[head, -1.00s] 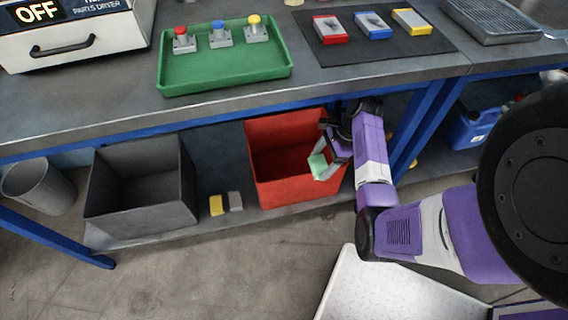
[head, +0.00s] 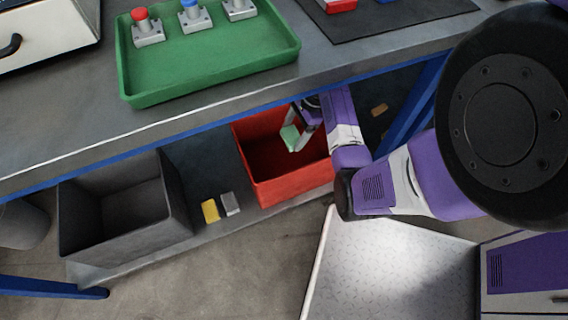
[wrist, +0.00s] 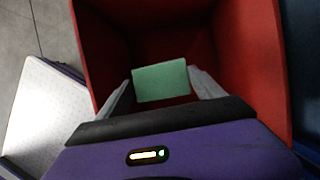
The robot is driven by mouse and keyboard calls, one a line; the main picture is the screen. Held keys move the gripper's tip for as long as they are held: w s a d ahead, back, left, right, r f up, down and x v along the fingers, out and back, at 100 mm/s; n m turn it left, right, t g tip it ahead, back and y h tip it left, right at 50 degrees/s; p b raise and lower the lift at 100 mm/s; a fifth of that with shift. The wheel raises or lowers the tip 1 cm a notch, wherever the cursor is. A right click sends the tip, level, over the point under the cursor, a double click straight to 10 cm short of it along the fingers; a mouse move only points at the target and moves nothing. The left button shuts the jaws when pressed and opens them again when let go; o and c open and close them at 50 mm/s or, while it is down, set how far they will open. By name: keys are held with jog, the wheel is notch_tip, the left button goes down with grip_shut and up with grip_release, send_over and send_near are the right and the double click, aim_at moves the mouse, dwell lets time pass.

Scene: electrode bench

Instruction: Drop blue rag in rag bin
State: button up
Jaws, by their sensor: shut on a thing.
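My gripper (head: 296,142) is shut on a pale green, flat, rag-like piece (head: 290,137). In the wrist view, this green piece (wrist: 160,82) sits between the two grey fingers of my gripper (wrist: 160,88). The gripper and piece are over the open mouth of a red bin (head: 285,185) on the lower shelf. In the wrist view, the red bin's walls (wrist: 250,60) surround the piece on several sides. I see no plainly blue rag; the held piece looks green. No label shows on the red bin, and my arm covers part of its right side.
A dark grey open bin (head: 120,243) stands left on the lower shelf. A yellow block (head: 210,211) and a grey block (head: 230,204) lie between the bins. The bench top (head: 330,60) overhangs, with a green tray (head: 210,75) on it. A blue bench leg (head: 415,105) is right of my forearm.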

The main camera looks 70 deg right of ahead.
jog(key=shift+w+d+f+b, duration=0.1)
jog(key=shift+w+f+b, duration=0.1)
jog(key=shift+f+b, duration=0.75)
notch_tip(320, 180, down, 20)
jog(key=b, duration=0.9)
jog(key=shift+r, duration=0.15)
jog(key=o, duration=1.3)
